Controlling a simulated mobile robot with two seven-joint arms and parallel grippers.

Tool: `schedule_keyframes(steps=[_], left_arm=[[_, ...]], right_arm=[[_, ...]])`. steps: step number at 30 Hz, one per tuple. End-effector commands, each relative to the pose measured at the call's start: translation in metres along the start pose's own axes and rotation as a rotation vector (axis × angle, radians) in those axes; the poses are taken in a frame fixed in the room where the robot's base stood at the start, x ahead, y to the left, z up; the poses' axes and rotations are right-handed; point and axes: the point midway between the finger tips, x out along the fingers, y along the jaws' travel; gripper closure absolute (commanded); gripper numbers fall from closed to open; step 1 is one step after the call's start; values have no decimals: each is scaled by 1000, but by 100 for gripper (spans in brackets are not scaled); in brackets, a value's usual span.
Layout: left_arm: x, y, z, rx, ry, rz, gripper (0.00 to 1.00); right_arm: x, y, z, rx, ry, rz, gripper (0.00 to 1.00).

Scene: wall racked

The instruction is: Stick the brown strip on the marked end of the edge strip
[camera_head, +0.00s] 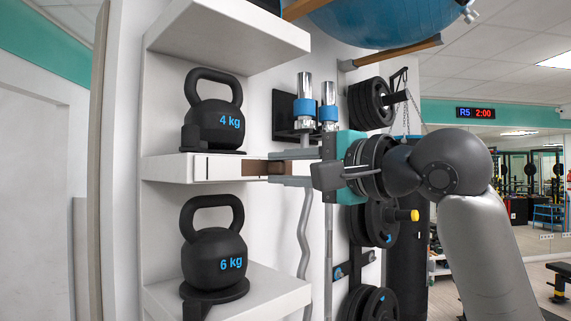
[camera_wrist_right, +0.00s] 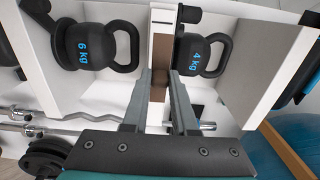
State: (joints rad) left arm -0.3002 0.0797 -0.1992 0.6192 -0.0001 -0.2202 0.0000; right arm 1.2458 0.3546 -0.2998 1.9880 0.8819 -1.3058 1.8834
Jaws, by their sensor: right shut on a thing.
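The edge strip (camera_head: 222,168) is the white front face of the middle shelf, with a thin dark upright line near its left end. The brown strip (camera_head: 256,167) lies along the right part of this edge, close to or against it; I cannot tell if it touches. My right gripper (camera_head: 272,168) comes from the right and is shut on the brown strip, one finger above and one below. In the right wrist view the brown strip (camera_wrist_right: 161,49) runs up from between the fingertips (camera_wrist_right: 160,77), in line with the white edge (camera_wrist_right: 163,17). My left gripper is not in view.
A 4 kg kettlebell (camera_head: 215,118) stands on the middle shelf just above the edge. A 6 kg kettlebell (camera_head: 214,255) stands on the lower shelf (camera_head: 270,288). Chrome bars (camera_head: 304,95) and weight plates (camera_head: 371,103) hang behind my gripper. Space left of the shelves is open.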

Motion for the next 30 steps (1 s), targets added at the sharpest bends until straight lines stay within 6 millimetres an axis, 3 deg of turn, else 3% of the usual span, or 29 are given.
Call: schedule_keyframes(steps=[18, 30], left_arm=[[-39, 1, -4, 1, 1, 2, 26], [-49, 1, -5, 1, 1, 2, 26]], right_arm=[[61, -2, 0, 2, -2, 3, 100], [79, 0, 0, 0, -1, 1, 100]])
